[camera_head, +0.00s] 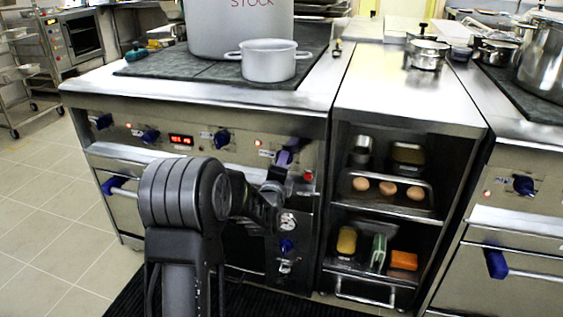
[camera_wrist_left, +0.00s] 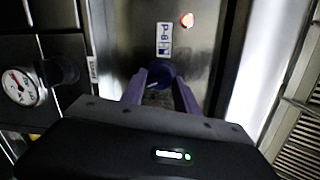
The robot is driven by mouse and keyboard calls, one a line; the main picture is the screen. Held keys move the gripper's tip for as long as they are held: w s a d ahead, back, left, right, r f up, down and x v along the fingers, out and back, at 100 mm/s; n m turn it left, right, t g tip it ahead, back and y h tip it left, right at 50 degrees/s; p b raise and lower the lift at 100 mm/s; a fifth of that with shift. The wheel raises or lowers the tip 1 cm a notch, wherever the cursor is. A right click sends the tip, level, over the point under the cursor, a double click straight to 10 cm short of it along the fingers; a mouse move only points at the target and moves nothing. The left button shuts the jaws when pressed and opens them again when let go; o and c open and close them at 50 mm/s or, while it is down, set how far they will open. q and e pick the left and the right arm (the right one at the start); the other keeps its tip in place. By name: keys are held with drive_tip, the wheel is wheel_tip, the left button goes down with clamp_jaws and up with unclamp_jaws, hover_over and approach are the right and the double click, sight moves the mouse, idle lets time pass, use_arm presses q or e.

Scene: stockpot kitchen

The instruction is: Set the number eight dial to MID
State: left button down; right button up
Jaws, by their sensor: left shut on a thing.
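In the left wrist view, the number eight dial is a dark blue knob (camera_wrist_left: 162,69) on the steel panel, below a white label (camera_wrist_left: 164,40) that seems to read P-8. My left gripper (camera_wrist_left: 160,83) has its purple fingers on either side of the knob and is shut on it. In the head view, my left gripper (camera_head: 288,154) is at the right end of the stove's control panel, and the dial is hidden there by the gripper. The dial's pointer and position marks cannot be read. My right gripper is in neither view.
Other blue knobs (camera_head: 221,138) and a red display (camera_head: 181,139) are on the same panel. A gauge (camera_wrist_left: 19,86) is at left in the wrist view. A small pot (camera_head: 268,66) stands on the stove beside the stockpot (camera_head: 240,35). An open shelf (camera_head: 383,200) is at right.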

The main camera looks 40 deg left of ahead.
use_arm(q)
drive_tip(key=shift+m, duration=0.6)
drive_tip(key=c, duration=0.9)
unclamp_jaws()
drive_tip(key=shift+s, duration=0.15)
drive_tip(key=p+v, duration=0.2)
drive_tip(key=v, duration=0.5)
drive_tip(key=shift+s+d+f, duration=0.1)
drive_tip(key=shift+s+d, duration=0.05)
drive_tip(key=shift+s, duration=0.05)
